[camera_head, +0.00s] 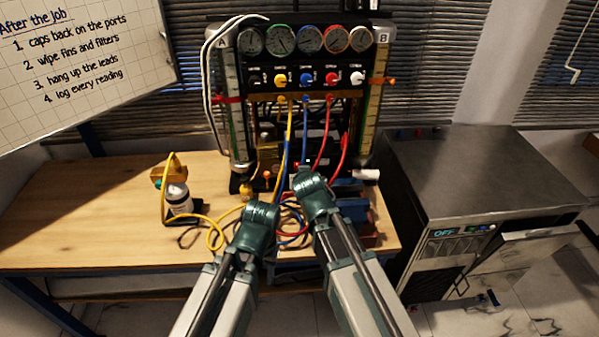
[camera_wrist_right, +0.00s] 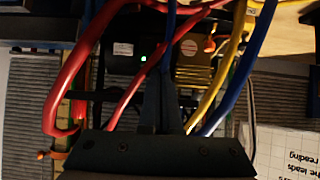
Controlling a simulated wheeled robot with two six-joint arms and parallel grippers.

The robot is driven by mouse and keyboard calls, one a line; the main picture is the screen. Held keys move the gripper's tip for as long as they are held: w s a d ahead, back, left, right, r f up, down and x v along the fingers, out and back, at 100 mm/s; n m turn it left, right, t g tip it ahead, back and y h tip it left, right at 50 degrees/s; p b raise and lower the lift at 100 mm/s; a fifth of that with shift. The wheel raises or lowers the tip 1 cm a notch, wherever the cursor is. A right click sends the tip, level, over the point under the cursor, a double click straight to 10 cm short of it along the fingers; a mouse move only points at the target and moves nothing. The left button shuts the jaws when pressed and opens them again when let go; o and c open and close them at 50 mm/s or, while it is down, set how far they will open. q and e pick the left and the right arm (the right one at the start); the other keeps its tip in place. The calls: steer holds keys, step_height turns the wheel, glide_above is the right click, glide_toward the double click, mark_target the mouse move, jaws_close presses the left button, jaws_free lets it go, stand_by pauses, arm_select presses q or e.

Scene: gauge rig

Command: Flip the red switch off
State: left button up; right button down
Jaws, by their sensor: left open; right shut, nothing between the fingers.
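A small red-orange switch (camera_wrist_right: 210,44) shows on the brass-coloured block in the right wrist view. What looks like the same switch (camera_head: 267,174) sits low on the gauge rig in the head view; its lever position is too small to tell. My right gripper (camera_wrist_right: 167,95) is shut and empty, its fingers among the hoses and pointing at the rig's lower part, to one side of the switch. In the head view its fingertips are mostly hidden by its own wrist. My left gripper (camera_head: 262,211) is open, low in front of the rig, apart from the switch.
Yellow (camera_head: 216,233), blue (camera_head: 283,140) and red hoses (camera_head: 344,146) hang in front of the rig (camera_head: 240,110). A grey cabinet (camera_head: 470,180) stands at right.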

steer(key=shift+s+d+f, duration=0.1)
steer(key=b+x, duration=0.8)
steer(key=x, duration=0.6)
steer(key=shift+f, duration=0.1)
